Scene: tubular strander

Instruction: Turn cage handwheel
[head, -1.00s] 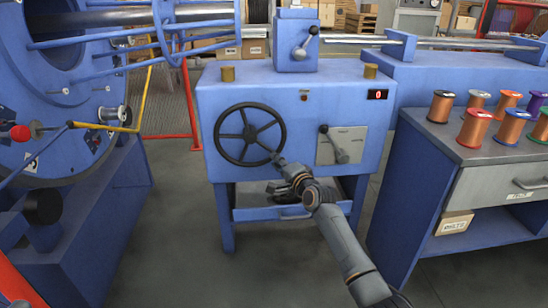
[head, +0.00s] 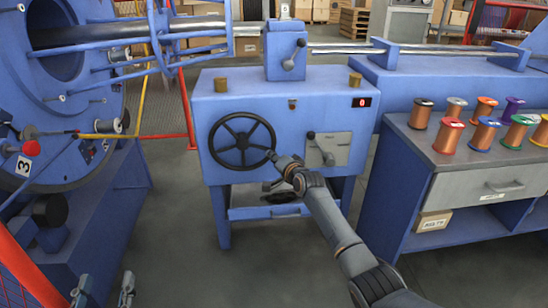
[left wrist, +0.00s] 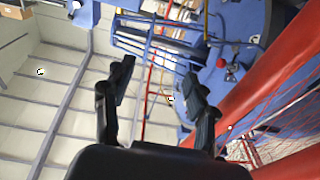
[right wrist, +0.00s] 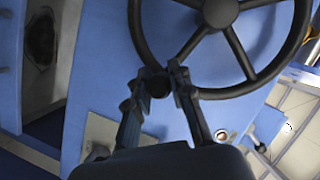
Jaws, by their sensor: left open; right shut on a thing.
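The black cage handwheel (head: 242,165), with several spokes, is on the front of the blue cabinet (head: 228,97). My right gripper (head: 272,156) is at the lower right of its rim in the head view. In the right wrist view the handwheel (right wrist: 222,12) fills the top, and my right gripper (right wrist: 165,78) is shut on its rim. My left gripper (head: 104,285) is far from the wheel, low at the left of the head view. In the left wrist view the fingers of my left gripper (left wrist: 157,85) are spread and empty.
A bench (head: 440,152) with several spools stands to the right. The large blue machine (head: 95,180) and a red guard (head: 20,265) are at the left. Grey floor between is clear.

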